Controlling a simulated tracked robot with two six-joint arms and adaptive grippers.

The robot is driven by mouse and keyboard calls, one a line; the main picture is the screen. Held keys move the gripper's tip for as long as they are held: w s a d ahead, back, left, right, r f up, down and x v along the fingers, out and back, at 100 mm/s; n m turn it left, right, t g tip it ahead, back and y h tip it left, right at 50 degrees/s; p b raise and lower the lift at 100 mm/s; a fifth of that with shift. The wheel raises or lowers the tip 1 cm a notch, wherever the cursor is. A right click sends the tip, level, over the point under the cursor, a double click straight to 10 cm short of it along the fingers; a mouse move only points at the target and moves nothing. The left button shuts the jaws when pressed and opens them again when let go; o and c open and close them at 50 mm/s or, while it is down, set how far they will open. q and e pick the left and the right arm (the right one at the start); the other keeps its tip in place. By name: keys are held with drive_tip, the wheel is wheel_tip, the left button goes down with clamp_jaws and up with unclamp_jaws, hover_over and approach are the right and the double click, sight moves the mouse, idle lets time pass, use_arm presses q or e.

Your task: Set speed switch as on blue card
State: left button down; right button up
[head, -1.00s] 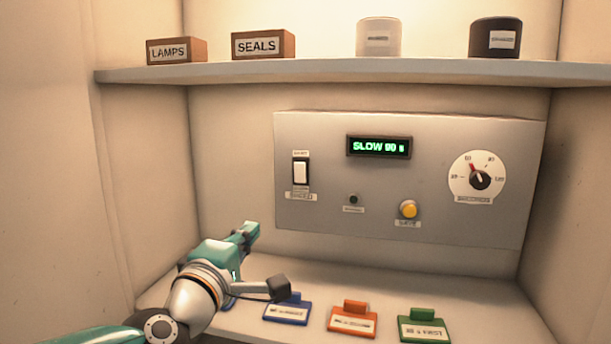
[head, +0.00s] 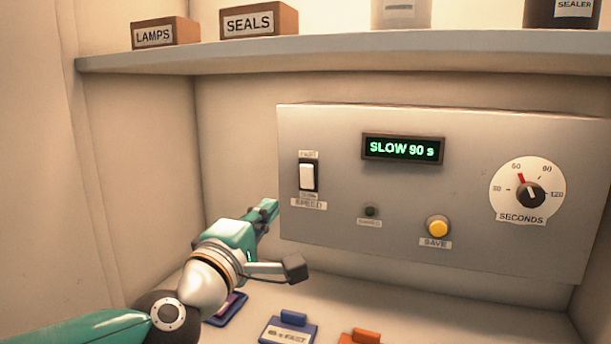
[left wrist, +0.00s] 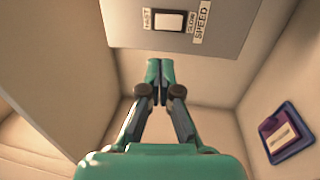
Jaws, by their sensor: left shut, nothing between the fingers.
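The speed switch (head: 307,176) is a white rocker on the left of the grey panel, marked FAST above and SLOW below. It also shows at the top of the left wrist view (left wrist: 168,20). The display (head: 403,148) reads SLOW 90 s. The blue card (head: 289,330) lies on the surface below, cut by the lower edge; its print is too small to read. My left gripper (head: 270,208) is shut and empty, below and left of the switch. In the left wrist view its fingertips (left wrist: 160,68) are apart from the switch.
The panel also has a yellow SAVE button (head: 438,227), a small dark lamp (head: 371,211) and a SECONDS dial (head: 529,194). An orange card (head: 360,338) lies right of the blue one. A blue tray with a purple card (left wrist: 284,132) lies nearby. A shelf (head: 340,50) is above.

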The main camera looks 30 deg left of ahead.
use_arm(q)
drive_tip(key=p, duration=0.2)
approach(305, 170)
drive_tip(key=x, duration=0.7)
drive_tip(key=shift+w, duration=0.2)
